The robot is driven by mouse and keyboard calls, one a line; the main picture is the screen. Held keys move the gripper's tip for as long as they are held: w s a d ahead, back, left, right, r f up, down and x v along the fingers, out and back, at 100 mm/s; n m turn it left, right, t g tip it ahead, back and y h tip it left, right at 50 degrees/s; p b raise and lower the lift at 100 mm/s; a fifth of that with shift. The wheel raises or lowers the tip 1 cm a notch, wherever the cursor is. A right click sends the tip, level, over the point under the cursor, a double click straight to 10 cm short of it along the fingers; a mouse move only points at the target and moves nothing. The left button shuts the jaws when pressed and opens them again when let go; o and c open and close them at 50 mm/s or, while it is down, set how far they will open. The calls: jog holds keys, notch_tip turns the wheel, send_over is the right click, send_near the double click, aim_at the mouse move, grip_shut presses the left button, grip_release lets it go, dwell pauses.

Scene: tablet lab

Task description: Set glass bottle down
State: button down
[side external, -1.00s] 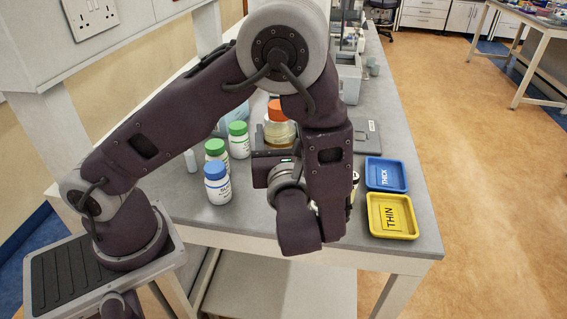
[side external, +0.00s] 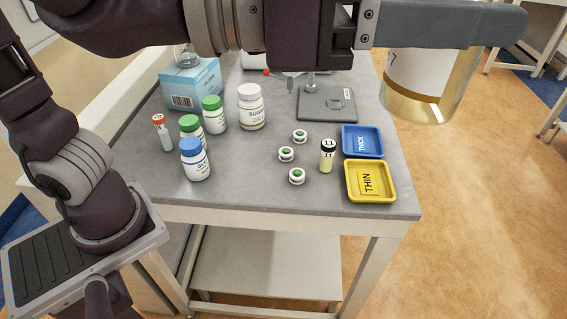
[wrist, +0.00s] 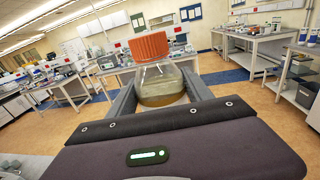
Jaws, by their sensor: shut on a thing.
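The glass bottle (side external: 425,72) holds amber liquid and has a pale label band. It hangs in the air, large and close to the camera, in front of the floor to the right of the table in the side view. Its top is hidden there by my gripper (side external: 480,28), which is shut on it. In the wrist view the glass bottle (wrist: 158,82) shows its orange cap and clear shoulder, between the two grey fingers of my gripper (wrist: 160,88). The grey table (side external: 240,190) is lower and to the left.
A blue tray (side external: 375,152) and a yellow tray (side external: 386,194) lie at the table's right edge. A small vial (side external: 327,160), several green-centred pieces (side external: 286,154), a flat grey device (side external: 326,110) and several pill bottles (side external: 195,165) stand nearby. The table's front middle is clear.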

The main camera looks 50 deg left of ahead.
jog(key=shift+s+r+h, duration=0.3)
jog(key=shift+s+r, duration=0.05)
jog(key=shift+r, duration=0.1)
jog(key=w+a+n+t+y, duration=0.1)
jog(key=w+a+n+y, duration=0.1)
jog(key=a, duration=0.8)
jog(key=w+a+n+t+y, duration=0.1)
jog(key=w+a+n+y, duration=0.2)
jog(key=a, duration=0.8)
jog(key=w+a+n+t+y, duration=0.1)
jog(key=w+a+n+y, duration=0.1)
jog(key=w+a+y, duration=0.4)
jog(key=a, duration=0.4)
jog(key=shift+w+a+n+t+y, duration=0.15)
jog(key=shift+n+t+y, duration=0.15)
jog(key=shift+n+t, duration=0.1)
notch_tip(320, 180, down, 15)
jog(key=w+d+n+g+y, duration=0.25)
jog(key=n+y, duration=0.35)
jog(key=y, duration=0.3)
jog(key=s+a+f+n+g+y, duration=0.3)
jog(key=s+f+n+g+y, duration=0.35)
jog(key=s+f, duration=0.45)
jog(key=shift+g, duration=0.3)
jog(key=f, duration=0.3)
jog(key=w+f, duration=0.1)
jog(key=f, duration=0.6)
jog(key=shift+w, duration=0.25)
